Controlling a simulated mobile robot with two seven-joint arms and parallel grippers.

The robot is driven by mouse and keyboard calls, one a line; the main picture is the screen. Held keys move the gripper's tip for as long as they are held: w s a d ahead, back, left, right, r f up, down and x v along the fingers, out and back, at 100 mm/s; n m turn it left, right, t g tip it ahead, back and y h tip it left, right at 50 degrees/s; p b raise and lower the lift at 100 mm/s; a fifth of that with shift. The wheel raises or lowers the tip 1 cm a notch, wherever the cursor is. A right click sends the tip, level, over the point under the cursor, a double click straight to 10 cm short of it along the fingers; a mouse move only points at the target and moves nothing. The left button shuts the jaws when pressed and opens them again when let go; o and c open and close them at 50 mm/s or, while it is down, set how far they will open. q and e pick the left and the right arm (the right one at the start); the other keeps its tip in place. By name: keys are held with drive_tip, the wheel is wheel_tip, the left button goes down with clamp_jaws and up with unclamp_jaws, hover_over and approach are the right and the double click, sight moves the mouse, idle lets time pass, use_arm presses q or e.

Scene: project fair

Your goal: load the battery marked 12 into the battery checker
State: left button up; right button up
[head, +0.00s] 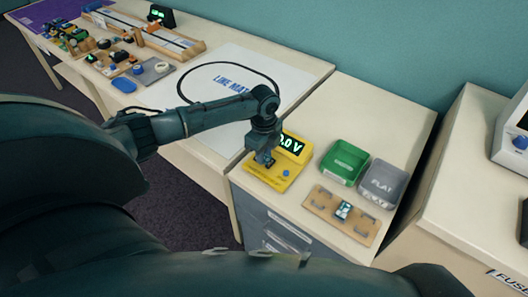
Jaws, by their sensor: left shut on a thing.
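The battery checker (262,179) is a yellow box with a lit green display (291,144) and a blue button. The display ends in ".0 V"; its left part is hidden by my gripper. My left gripper (265,161) points down over the checker's middle, shut on a small battery whose number I cannot read. The battery is mostly hidden by the fingers, so I cannot tell whether it touches the checker. Another battery (343,210), with a pale and teal label, lies in the wooden rack (320,208); its mark is too small to read. My right gripper is not in view.
A green bin (344,162) and a grey bin marked FLAT (383,184) stand right of the checker. Another counter (470,190) stands right.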

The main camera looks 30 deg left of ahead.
use_arm(q)
drive_tip(key=shift+p, duration=0.3)
idle(0.4)
drive_tip(key=o, duration=1.5)
drive_tip(key=shift+c, duration=0.2)
wheel_tip(320, 180, up, 4)
drive_tip(key=p, duration=0.5)
drive_tip(key=shift+r, duration=0.2)
drive_tip(key=shift+r+p, duration=0.45)
drive_tip(key=shift+r, duration=0.35)
